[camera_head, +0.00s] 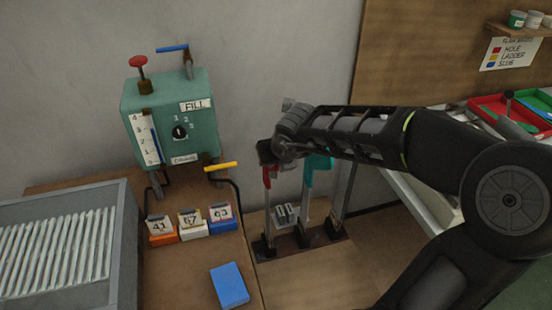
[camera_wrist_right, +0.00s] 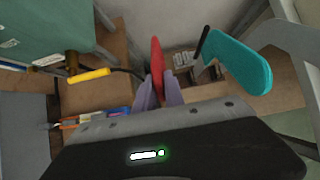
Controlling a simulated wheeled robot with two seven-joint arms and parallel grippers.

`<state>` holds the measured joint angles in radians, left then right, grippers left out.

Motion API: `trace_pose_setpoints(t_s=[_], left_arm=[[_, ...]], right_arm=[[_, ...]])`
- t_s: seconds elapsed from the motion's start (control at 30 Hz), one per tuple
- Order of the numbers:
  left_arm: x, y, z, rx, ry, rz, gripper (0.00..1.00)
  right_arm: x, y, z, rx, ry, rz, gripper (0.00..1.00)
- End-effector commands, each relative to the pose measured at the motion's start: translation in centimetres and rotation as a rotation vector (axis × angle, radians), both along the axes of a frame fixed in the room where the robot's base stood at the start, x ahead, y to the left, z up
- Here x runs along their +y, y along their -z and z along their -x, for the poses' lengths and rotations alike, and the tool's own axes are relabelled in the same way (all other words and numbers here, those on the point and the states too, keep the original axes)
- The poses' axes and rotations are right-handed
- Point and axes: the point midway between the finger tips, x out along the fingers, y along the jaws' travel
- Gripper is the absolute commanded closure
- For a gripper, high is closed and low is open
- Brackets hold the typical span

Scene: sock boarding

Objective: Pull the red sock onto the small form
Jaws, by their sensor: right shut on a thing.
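The red sock (camera_head: 267,182) hangs at the leftmost post of the stand, below my right gripper (camera_head: 267,158). In the right wrist view the red sock (camera_wrist_right: 156,58) stands up between the two pale purple fingers of my right gripper (camera_wrist_right: 158,92), which are shut on it. I cannot tell how far the sock covers the leftmost form, as gripper and arm hide its top. A teal sock-shaped piece (camera_head: 318,168) is on the middle post; it also shows in the wrist view (camera_wrist_right: 240,65). A bare grey form (camera_head: 343,192) stands at the right. My left gripper is out of view.
A green machine (camera_head: 180,105) with a red knob and yellow lever (camera_head: 221,166) stands left. Numbered blocks (camera_head: 192,224) and a blue block (camera_head: 229,285) lie on the bench. A grey ribbed tray (camera_head: 127,255) is far left. Coloured bins (camera_head: 500,112) sit at the right.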

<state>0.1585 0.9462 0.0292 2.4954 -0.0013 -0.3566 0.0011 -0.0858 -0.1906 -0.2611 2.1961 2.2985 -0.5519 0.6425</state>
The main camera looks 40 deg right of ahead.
Motion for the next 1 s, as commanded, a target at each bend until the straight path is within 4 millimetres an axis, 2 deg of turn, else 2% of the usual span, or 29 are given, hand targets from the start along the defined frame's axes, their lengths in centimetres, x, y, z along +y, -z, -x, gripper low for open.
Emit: trace_pose_setpoints(t_s=[1.0], left_arm=[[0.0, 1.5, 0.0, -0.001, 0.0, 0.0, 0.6]], right_arm=[[0.0, 2.7, 0.0, 0.001, 0.0, 0.0, 1.0]])
